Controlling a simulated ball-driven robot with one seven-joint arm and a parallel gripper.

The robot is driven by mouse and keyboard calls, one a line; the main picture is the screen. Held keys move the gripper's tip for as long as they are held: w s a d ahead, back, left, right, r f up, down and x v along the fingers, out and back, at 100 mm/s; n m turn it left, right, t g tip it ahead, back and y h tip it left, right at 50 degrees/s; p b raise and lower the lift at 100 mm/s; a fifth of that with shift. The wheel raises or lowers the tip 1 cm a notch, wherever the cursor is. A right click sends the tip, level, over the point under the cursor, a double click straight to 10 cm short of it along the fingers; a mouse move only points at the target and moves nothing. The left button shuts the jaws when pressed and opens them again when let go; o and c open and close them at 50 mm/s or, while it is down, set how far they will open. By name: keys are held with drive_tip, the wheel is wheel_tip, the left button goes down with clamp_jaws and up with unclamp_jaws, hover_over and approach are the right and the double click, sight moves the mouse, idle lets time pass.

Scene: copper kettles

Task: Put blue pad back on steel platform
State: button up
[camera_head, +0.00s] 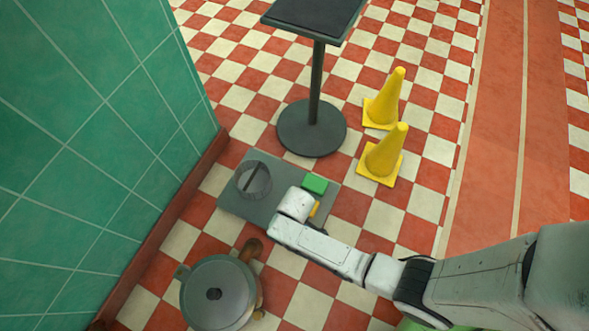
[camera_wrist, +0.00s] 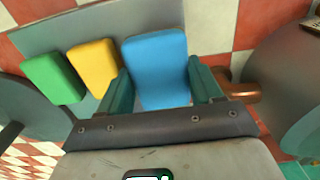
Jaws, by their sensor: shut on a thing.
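The blue pad (camera_wrist: 157,65) is between the two fingers of my gripper (camera_wrist: 163,88) in the wrist view, and the gripper is shut on it. The grey steel platform (camera_head: 235,211) lies on the floor in the head view; its bare surface (camera_wrist: 40,38) also shows behind the pads in the wrist view. The blue pad is at or just above the platform; I cannot tell whether it touches. A yellow pad (camera_wrist: 94,66) and a green pad (camera_wrist: 52,77) stand in a row to its left. In the head view my arm hides the blue pad.
A round ridged knob (camera_head: 253,180) sits on the platform. A lidded metal kettle (camera_head: 214,294) with a copper spout is close by, near the green tiled wall (camera_head: 90,120). A pedestal table (camera_head: 314,80) and two yellow cones (camera_head: 383,157) stand beyond. Checkered floor is free between them.

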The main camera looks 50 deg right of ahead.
drive_tip(key=shift+w+d+f+b, duration=0.1)
drive_tip(key=shift+w+f+b, duration=0.1)
drive_tip(key=shift+f+b, duration=0.65)
drive_tip(key=shift+w+d+f+b, duration=0.15)
drive_tip(key=shift+f+b, duration=0.3)
drive_tip(key=shift+f, duration=0.7)
drive_tip(key=shift+a, duration=0.1)
drive_tip(key=shift+f, duration=0.15)
drive_tip(key=o, duration=1)
wheel_tip(320, 180, up, 12)
drive_tip(key=p, duration=0.7)
drive_tip(key=s+d+r+m, duration=0.1)
drive_tip(key=s+d+r, duration=0.1)
drive_tip(key=r, duration=0.5)
drive_tip(key=s+d+r+m, duration=0.1)
drive_tip(key=s+d+r, duration=0.2)
drive_tip(key=r, duration=0.4)
drive_tip(key=s+d+r+m+t, duration=0.1)
drive_tip(key=s+d+r+m, duration=0.1)
drive_tip(key=s+r, duration=0.2)
drive_tip(key=shift+s+d+r, duration=0.2)
drive_tip(key=shift+r, duration=0.7)
drive_tip(key=shift+s+d+r, duration=0.15)
drive_tip(key=shift+r, duration=0.75)
